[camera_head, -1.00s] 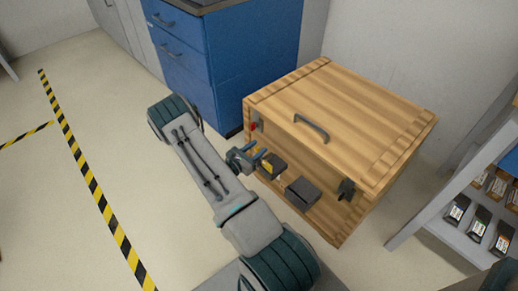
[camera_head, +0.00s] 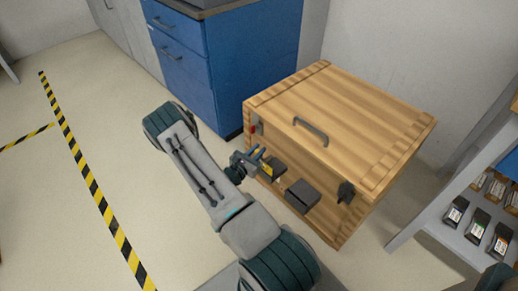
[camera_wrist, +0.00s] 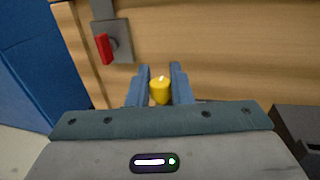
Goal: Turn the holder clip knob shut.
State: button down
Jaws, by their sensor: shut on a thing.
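The yellow knob (camera_wrist: 160,90) stands between the two blue fingers of my gripper (camera_wrist: 160,88) in the wrist view, in front of the wooden crate's front wall. My gripper is shut on it. The fingers hide the knob's sides. How far the knob is turned cannot be told.
The wooden crate (camera_head: 350,110) has a grey handle (camera_head: 311,130) on top. A red latch (camera_wrist: 103,48) is at its front left, a dark latch (camera_head: 346,191) at its right. Another dark block (camera_head: 302,195) is on the front. A blue cabinet (camera_head: 250,60) stands behind; shelving (camera_head: 440,220) is right.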

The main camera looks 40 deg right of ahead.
jog(key=shift+w, duration=0.1)
jog(key=c, duration=1.3)
grip_release()
jog(key=shift+c, duration=0.2)
jog(key=p+v, duration=0.2)
jog(key=v, duration=1.2)
jog(key=shift+d+r, duration=0.1)
jog(key=shift+r, duration=0.05)
